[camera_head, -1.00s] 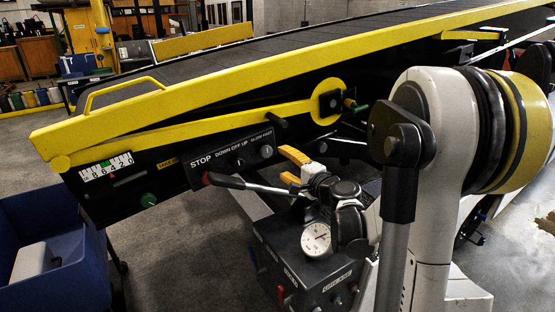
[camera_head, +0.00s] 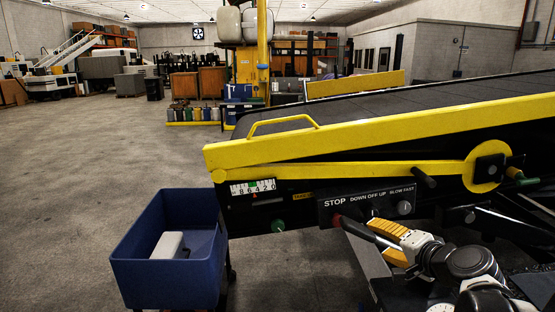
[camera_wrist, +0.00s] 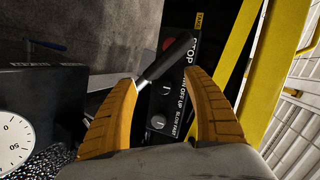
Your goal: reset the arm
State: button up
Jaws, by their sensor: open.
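My gripper (camera_head: 378,238) has yellow fingers and is open, low at the right in the head view, in front of the belt loader's control panel (camera_head: 372,199). In the wrist view my gripper (camera_wrist: 163,80) shows its two ribbed fingers spread apart. A lever with a black grip (camera_wrist: 166,58) shows between and beyond the fingertips; whether they touch it, I cannot tell. In the head view the lever (camera_head: 355,228) slants just left of the fingers. Part of my arm fills the lower right corner there.
The belt loader's yellow rail (camera_head: 330,145) and handle (camera_head: 283,122) rise above the panel. A blue bin (camera_head: 165,285) with a pale box (camera_head: 168,245) in it stands at left. A dial gauge (camera_wrist: 14,140) shows in the wrist view. Open floor lies at far left.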

jog(key=s+a+f+n+g, duration=0.35)
jog(key=s+a+n, duration=0.25)
jog(key=s+a, duration=0.45)
jog(key=s+d+f+n+g+h, duration=0.1)
jog(key=s+d+n+g+h, duration=0.1)
jog(key=s, duration=0.9)
jog(key=n+h, duration=0.1)
jog(key=n, duration=0.1)
jog(key=shift+s+d+f+n, duration=0.25)
jog(key=shift+d+f+n, duration=0.05)
jog(key=shift+d, duration=0.1)
